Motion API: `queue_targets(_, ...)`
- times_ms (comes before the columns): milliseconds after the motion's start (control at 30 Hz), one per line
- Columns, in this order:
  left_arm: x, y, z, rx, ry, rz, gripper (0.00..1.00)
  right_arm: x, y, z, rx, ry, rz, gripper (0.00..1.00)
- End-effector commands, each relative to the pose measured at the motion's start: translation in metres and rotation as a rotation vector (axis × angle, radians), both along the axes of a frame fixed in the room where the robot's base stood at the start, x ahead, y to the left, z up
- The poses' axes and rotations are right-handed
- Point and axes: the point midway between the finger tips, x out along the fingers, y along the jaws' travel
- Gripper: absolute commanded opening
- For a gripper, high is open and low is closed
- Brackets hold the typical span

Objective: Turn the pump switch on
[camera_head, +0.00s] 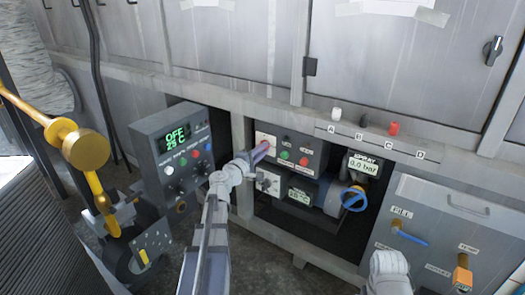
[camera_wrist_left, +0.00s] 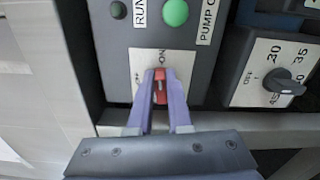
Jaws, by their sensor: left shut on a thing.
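The pump switch is a small red lever (camera_wrist_left: 160,84) on a white plate with ON and OFF marks, in the left wrist view. In the head view its pale plate (camera_head: 264,139) is on the grey panel at the centre. My left gripper (camera_wrist_left: 160,88) is shut on the red lever, with one purple fingertip on each side of it. In the head view the same gripper (camera_head: 260,152) reaches the panel and hides most of the lever. I cannot tell for sure which mark the lever points to. My right gripper is not in view.
Left of the switch stands a control box (camera_head: 172,160) whose green display reads OFF and 29 C. Close right are a red button (camera_head: 304,161) and a valve with a blue handwheel (camera_head: 355,199). In the left wrist view a black knob (camera_wrist_left: 284,83) is near the lever.

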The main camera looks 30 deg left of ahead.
Motion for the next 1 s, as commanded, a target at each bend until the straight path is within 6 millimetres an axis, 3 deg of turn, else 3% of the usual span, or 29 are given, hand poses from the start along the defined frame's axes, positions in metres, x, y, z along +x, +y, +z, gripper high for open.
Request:
queue_targets(400,-0.0007,-0.0008,-0.0026,0.144,-0.010,-0.001,0.00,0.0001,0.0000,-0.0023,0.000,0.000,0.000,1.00)
queue_targets(900,-0.0008,-0.0009,-0.0027,0.159,-0.012,-0.001,0.00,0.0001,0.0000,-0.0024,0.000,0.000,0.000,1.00)
queue_targets(933,-0.0008,-0.0009,-0.0027,0.159,-0.012,-0.001,0.20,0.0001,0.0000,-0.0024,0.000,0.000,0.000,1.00)
queue_targets(1000,-0.0007,-0.0009,-0.0027,0.158,-0.012,-0.001,0.28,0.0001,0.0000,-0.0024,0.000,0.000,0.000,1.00)
